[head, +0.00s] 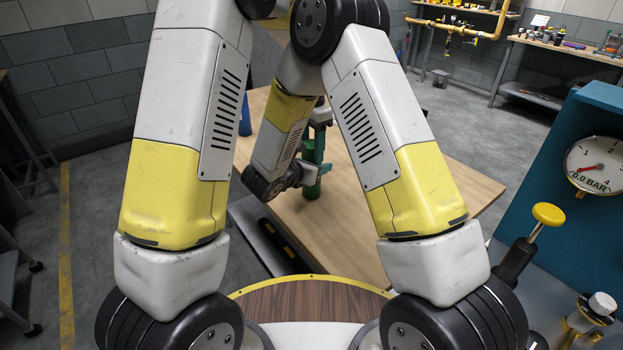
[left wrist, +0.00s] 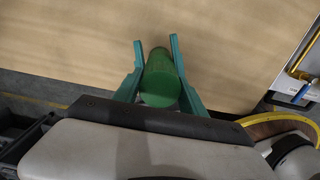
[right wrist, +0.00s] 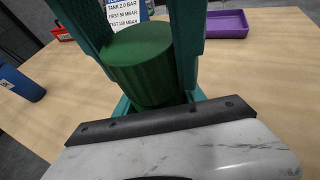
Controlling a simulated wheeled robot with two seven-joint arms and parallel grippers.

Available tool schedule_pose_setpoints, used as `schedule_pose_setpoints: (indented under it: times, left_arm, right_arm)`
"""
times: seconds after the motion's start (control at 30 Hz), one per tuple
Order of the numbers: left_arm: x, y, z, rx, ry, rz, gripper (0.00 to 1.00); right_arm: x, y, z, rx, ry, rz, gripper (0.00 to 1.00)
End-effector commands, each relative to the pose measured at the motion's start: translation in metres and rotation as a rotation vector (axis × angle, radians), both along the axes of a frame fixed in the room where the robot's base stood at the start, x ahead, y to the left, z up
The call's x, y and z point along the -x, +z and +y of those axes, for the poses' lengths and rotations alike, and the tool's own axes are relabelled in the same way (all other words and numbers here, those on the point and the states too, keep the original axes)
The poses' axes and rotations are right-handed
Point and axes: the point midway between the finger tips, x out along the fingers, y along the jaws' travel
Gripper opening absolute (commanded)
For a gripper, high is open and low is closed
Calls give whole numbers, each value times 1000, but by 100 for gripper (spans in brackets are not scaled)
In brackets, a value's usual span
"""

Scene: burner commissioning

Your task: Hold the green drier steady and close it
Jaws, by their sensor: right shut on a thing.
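The green drier (head: 312,189) stands on the wooden table in the head view, partly hidden by my grippers. My left gripper (head: 308,174) reaches it from the left, low down. In the left wrist view the drier (left wrist: 160,82) lies between the two teal fingers (left wrist: 158,72), which appear to touch both its sides. In the right wrist view a ridged green cylinder end (right wrist: 145,65), apparently the drier's cap, sits between the teal fingers of my right gripper (right wrist: 148,40), which is shut on it. Whether the cap is seated on the body is hidden.
A blue cylinder (right wrist: 20,82) stands at the left in the right wrist view. A teal panel with a gauge (head: 592,163) is at the right.

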Motion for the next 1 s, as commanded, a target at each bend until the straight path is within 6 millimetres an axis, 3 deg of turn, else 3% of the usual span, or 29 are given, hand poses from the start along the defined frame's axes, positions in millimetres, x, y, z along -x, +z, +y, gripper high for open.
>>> schedule_pose_setpoints:
  times: [0.03, 0.17, 0.5, 0.77, 0.8, 0.9, 1.0]
  left_arm:
    - [0, 0, 0, 0, 0, 0, 22]
    - [0, 0, 0, 0, 0, 0, 0]
    - [0, 0, 0, 1, -274, -1, 0]
    - [0, 0, 0, 0, -284, -1, 0]
    - [0, 0, 0, 0, -284, -1, 54]
    - [0, 0, 0, 0, -284, -1, 70]
    - [0, 0, 0, 0, -284, 0, 70]
  right_arm:
    - [0, 1, 0, 0, 0, -1, 0]
    - [0, 1, 0, 0, 0, -1, 0]
    - [0, 1, 0, 0, 0, -1, 0]
    - [0, 1, 0, 0, 0, -1, 0]
    - [0, 1, 0, 0, 0, -1, 0]
    - [0, 1, 0, 0, 0, -1, 0]
    - [0, 1, 0, 0, 0, -1, 0]
